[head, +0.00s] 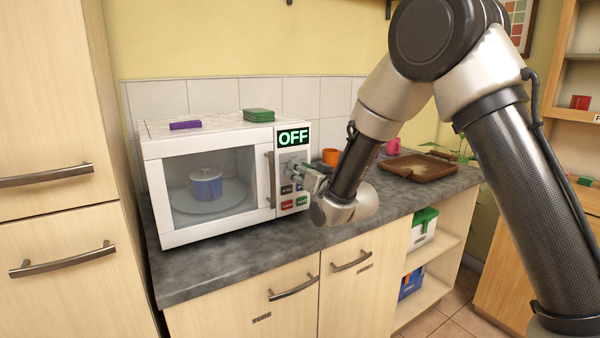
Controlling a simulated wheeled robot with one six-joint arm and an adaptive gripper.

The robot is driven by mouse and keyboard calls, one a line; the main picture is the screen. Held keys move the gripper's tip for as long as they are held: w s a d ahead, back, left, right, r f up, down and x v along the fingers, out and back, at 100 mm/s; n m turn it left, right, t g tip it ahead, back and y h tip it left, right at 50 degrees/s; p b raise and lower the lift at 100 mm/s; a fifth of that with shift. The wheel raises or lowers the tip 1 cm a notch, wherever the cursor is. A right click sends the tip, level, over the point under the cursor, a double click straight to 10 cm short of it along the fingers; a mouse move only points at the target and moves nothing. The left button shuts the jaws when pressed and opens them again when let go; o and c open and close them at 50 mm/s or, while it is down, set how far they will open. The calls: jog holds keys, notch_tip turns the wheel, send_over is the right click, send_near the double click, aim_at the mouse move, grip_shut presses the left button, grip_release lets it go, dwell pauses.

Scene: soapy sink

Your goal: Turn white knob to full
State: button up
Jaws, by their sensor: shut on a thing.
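A white microwave (158,200) stands on the grey counter with its door closed. Its display (293,137) at the top of the control panel reads OFF. My gripper (292,169) reaches in from the right to the panel, just below the display. It is shut on the white knob there. The fingers hide the knob almost fully, so its pointer and setting cannot be read.
A blue-grey pot (206,184) shows through the microwave window. A purple block (185,125) and a green stack (258,115) lie on top. A tall cabinet (50,240) stands close on the left.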

jog(key=m, duration=0.5)
jog(key=shift+m, duration=0.3)
dwell(0.4)
jog(key=o, duration=1)
jog(key=shift+s, duration=0.1)
jog(key=v, duration=1.2)
